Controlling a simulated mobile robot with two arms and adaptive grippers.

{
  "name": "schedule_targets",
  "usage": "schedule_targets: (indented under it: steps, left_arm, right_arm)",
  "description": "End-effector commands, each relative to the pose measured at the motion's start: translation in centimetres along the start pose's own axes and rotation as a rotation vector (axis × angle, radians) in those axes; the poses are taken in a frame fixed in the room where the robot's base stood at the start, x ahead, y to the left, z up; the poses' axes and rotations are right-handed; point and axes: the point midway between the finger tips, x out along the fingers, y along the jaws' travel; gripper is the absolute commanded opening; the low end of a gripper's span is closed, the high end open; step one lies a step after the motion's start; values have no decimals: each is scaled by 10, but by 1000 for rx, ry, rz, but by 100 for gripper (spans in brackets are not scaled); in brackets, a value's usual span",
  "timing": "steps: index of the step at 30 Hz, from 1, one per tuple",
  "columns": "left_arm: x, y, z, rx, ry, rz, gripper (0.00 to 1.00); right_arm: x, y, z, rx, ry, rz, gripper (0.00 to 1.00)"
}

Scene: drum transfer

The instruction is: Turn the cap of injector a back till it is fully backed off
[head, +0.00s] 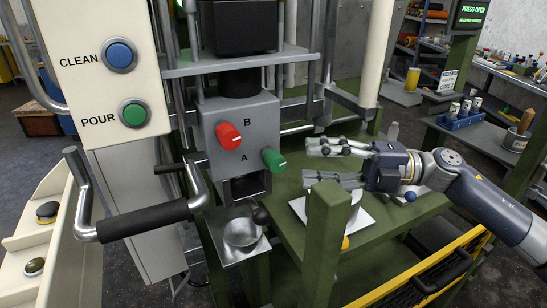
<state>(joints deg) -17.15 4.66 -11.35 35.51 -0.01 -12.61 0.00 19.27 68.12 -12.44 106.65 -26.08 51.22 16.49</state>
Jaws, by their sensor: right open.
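A grey box (240,110) on the machine carries the letters A and B. A green cap (273,160) sticks out at its right side, close to the letter A. A red cap (228,135) sticks out close to the letter B. My right gripper (308,163) comes in from the right with its fingers spread, one above the other. It is open and empty. Its fingertips point left at the green cap, with a small gap between. My left gripper is not in view.
A bent metal handle with a black grip (145,219) stands in front at the left. A metal cup (241,233) sits on a small plate below the box. A green post (324,235) rises below my right gripper. A yellow-edged rail (425,272) is at lower right.

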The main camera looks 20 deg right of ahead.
Motion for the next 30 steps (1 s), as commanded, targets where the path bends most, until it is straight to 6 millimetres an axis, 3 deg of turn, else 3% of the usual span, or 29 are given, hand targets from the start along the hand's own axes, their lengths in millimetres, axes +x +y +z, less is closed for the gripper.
schedule_targets:
  steps: [6, 12, 24, 25, 30]
  left_arm:
    - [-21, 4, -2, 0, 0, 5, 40]
    - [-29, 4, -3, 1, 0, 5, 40]
    - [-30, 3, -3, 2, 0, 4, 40]
    - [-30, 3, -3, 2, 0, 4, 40]
    - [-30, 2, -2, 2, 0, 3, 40]
  right_arm:
    - [45, 6, -1, -1, 3, 5, 46]
    - [71, 3, 0, 0, 1, 4, 46]
    - [80, 0, 0, 1, 0, 2, 46]
    - [80, 0, 0, 1, -1, 2, 44]
    - [80, 0, 0, 1, 0, 2, 6]
